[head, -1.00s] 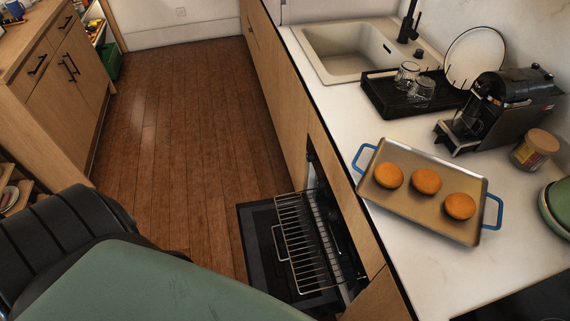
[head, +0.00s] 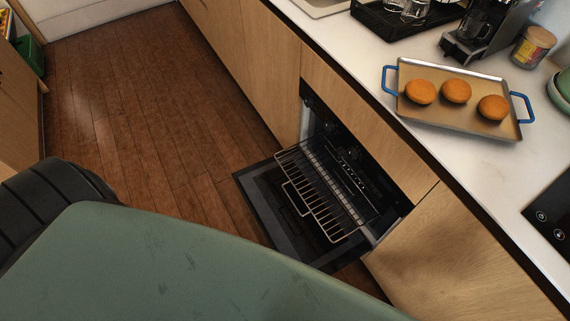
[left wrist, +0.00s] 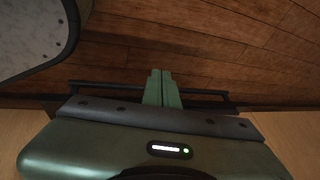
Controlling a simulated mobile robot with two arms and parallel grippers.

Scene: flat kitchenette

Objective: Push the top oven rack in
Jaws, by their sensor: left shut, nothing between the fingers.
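The oven (head: 355,165) is built into the wooden counter front, with its dark door (head: 268,212) folded down open. The top oven rack (head: 318,195), a silver wire grid, sticks out of the oven over the open door. In the left wrist view my left gripper (left wrist: 161,75) shows two green fingers closed together with nothing between them. A dark bar (left wrist: 90,87) runs across behind the fingers; I cannot tell what it belongs to or whether they touch it. Neither gripper shows in the head view.
A baking tray (head: 415,113) with blue handles and three round orange-brown buns (head: 456,91) lies on the white counter. A jar (head: 533,47) and a coffee machine (head: 485,30) stand behind it. The wooden floor (head: 130,130) left of the oven is clear.

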